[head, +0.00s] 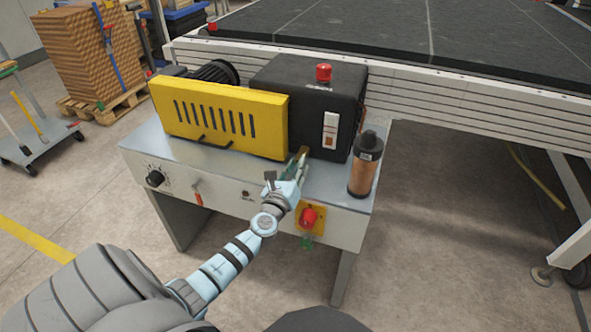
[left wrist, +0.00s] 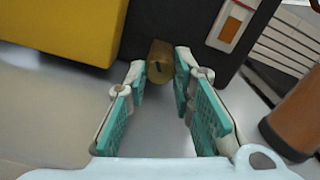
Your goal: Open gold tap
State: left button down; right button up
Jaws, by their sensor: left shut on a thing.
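The gold tap (left wrist: 160,62) is a small brass-coloured cylinder at the lower front of the black box (head: 307,97). In the head view only a bit of the tap (head: 303,152) shows, beyond the fingers. My left gripper (head: 299,166) reaches over the bench from the front. In the left wrist view its teal finger pads (left wrist: 161,78) stand on either side of the tap, with the tips closed on it. The tap's turn position is hard to tell. My right gripper is not in view.
A yellow guard (head: 219,118) stands left of the tap. A brown bottle with a black cap (head: 364,170) stands on the bench (head: 340,187) to the right. A red emergency button (head: 309,216) is on the bench front, below my left gripper.

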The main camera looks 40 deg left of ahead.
pick_arm(q)
jog(key=n+b, duration=0.2)
jog(key=n, duration=0.3)
jog(key=shift+f+n, duration=0.15)
jog(key=shift+n, duration=0.15)
jog(key=n+b, duration=0.1)
jog(key=n, duration=0.2)
jog(key=shift+n, duration=0.7)
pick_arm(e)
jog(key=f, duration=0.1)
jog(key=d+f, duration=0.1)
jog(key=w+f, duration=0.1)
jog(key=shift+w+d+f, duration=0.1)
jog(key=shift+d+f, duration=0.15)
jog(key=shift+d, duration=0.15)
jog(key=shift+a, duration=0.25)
pick_arm(q)
jog(key=c, duration=1.4)
grip_release()
jog(key=shift+o, duration=0.2)
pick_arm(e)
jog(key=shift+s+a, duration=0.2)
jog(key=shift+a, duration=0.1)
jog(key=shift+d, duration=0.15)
